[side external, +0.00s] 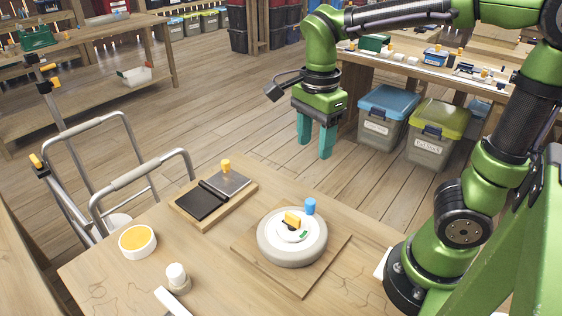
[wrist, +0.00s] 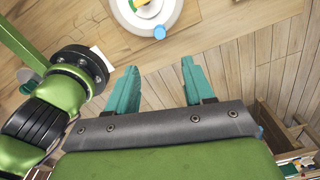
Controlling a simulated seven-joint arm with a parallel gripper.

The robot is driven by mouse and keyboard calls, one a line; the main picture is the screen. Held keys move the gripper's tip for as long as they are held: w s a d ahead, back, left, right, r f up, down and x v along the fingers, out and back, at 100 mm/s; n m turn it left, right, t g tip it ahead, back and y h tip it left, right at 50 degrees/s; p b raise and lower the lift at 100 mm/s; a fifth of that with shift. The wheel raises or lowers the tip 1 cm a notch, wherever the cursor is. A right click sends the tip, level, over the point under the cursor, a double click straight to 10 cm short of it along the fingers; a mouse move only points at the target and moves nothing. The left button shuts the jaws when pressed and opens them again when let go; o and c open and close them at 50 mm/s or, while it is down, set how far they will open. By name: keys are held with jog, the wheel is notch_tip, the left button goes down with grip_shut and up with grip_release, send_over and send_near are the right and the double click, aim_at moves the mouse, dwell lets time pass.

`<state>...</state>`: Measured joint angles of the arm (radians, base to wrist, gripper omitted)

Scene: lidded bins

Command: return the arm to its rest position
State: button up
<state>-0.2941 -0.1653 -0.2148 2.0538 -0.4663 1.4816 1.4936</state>
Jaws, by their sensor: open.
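In the wrist view the two fingers of my gripper (wrist: 159,88) are spread apart. A round grey-white device (side external: 292,236) sits on a square wooden board (side external: 300,283), below and slightly left of my gripper. A yellow block (side external: 292,220) and a small green piece are on top of it, and a blue cylinder (side external: 310,206) stands at its far edge. My gripper touches none of these.
A white bottle (side external: 177,277) stands near the front. Lidded bins with blue (side external: 388,102) and olive (side external: 440,118) lids stand on the floor behind.

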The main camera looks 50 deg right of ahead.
jog(key=s+n+t, duration=0.1)
jog(key=n+t, duration=0.1)
jog(key=n, duration=0.3)
jog(key=s+a+r+n+t+y, duration=0.1)
jog(key=s+n+t, duration=0.1)
jog(key=n, duration=0.4)
jog(key=s+r+n+t+y, duration=0.1)
jog(key=n+t, duration=0.2)
jog(key=n, duration=0.3)
jog(key=shift+s+a, duration=0.2)
jog(key=shift+a, duration=0.2)
